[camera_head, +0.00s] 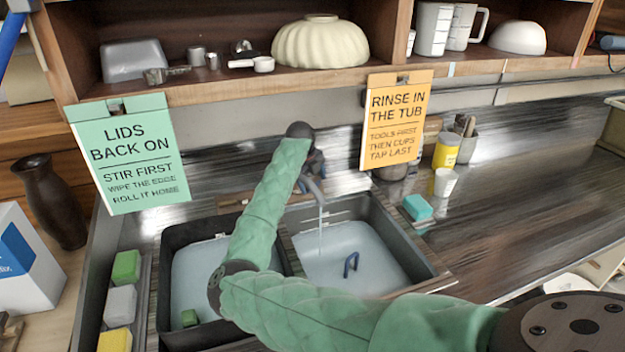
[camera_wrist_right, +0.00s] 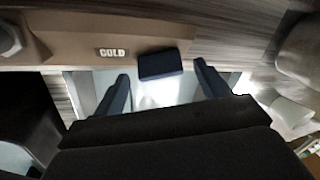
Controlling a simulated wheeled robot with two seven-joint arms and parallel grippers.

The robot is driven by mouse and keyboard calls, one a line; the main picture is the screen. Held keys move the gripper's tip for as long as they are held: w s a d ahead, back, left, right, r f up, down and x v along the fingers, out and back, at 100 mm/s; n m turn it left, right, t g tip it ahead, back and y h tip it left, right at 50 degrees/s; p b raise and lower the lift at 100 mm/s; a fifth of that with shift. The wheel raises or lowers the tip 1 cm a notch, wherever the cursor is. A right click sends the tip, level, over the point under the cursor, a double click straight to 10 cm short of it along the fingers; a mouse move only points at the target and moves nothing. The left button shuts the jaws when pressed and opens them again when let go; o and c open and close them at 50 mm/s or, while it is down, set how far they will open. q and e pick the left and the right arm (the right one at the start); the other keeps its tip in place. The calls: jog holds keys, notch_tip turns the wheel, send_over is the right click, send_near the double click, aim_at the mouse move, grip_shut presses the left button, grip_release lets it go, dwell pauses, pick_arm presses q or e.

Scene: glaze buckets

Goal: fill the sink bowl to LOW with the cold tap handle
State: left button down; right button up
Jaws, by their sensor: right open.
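The sink has a left bowl (camera_head: 184,250) and a right bowl (camera_head: 418,262), both holding pale water. A thin water stream (camera_head: 320,232) falls from the tap spout (camera_head: 313,188) into the right bowl. No LOW mark is readable. In the right wrist view the dark blue cold tap handle (camera_wrist_right: 162,65) sits beside a COLD label (camera_wrist_right: 113,52). My right gripper (camera_wrist_right: 160,88) is open, its fingers apart on either side of the handle with gaps showing. In the head view my arm mostly hides the gripper and handle. My left gripper is not in view.
A blue loop-shaped piece (camera_head: 350,264) stands in the right bowl. A turquoise sponge (camera_head: 417,206) and a white cup (camera_head: 445,182) stand right of the sink. Colored blocks (camera_head: 121,305) line its left side. A shelf (camera_head: 220,88) with hanging signs runs above; the right counter is mostly clear.

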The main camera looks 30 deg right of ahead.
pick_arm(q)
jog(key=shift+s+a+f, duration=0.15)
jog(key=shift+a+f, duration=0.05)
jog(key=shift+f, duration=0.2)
pick_arm(e)
jog(key=shift+d+f, duration=0.15)
jog(key=shift+f, duration=0.35)
jog(key=c, duration=1)
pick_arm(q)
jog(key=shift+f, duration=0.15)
